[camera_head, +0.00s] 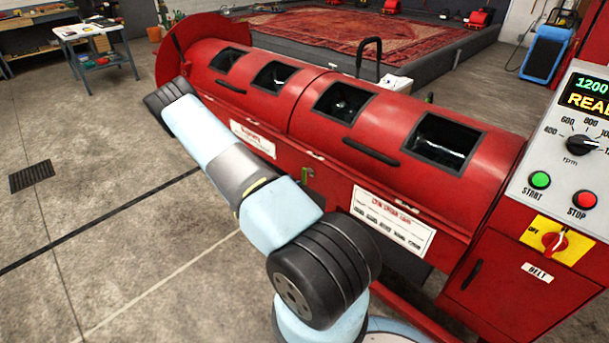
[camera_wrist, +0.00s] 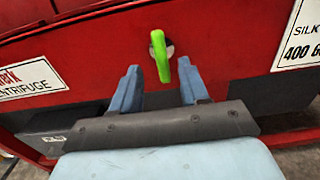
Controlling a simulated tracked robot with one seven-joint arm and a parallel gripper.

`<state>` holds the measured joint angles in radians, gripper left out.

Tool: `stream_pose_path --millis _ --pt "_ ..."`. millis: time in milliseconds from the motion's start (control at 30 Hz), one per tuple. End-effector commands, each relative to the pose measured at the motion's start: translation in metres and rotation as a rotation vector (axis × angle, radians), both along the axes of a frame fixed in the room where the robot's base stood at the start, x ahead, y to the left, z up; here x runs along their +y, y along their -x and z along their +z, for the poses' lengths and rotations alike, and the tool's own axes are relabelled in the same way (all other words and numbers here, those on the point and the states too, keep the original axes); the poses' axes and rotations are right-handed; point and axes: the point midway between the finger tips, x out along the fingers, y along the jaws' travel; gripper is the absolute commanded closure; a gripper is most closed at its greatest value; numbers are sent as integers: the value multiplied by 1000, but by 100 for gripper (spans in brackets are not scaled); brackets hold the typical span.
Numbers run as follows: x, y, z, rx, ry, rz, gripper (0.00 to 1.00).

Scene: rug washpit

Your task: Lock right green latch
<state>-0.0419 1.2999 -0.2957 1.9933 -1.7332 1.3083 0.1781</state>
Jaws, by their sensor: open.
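A bright green latch (camera_wrist: 160,56) is on the red front of the centrifuge (camera_wrist: 90,40), between two white labels in the wrist view. Its lever hangs almost straight down from a round metal mount, tilted slightly. In the head view a small part of the green latch (camera_head: 306,174) shows just above my arm. My gripper (camera_wrist: 160,84) is open and empty, its two blue-grey fingers below the latch, one to either side of it in the picture. I see no contact with the lever. My gripper is hidden behind my arm in the head view.
The red drum (camera_head: 340,100) with several dark windows and black handles lies above the latch. A control panel (camera_head: 570,150) with knob and buttons stands at the right. Concrete floor (camera_head: 110,200) is clear at the left. A patterned rug (camera_head: 360,30) lies behind.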

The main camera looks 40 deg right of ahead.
Motion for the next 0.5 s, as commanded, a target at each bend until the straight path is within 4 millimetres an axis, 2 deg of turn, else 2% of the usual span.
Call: stream_pose_path --millis 100,300,500 --pt "-23 -1 0 -1 2 -3 55" --pt "-53 -4 0 -2 1 -2 55" --pt "-70 -5 0 -1 0 -2 55"
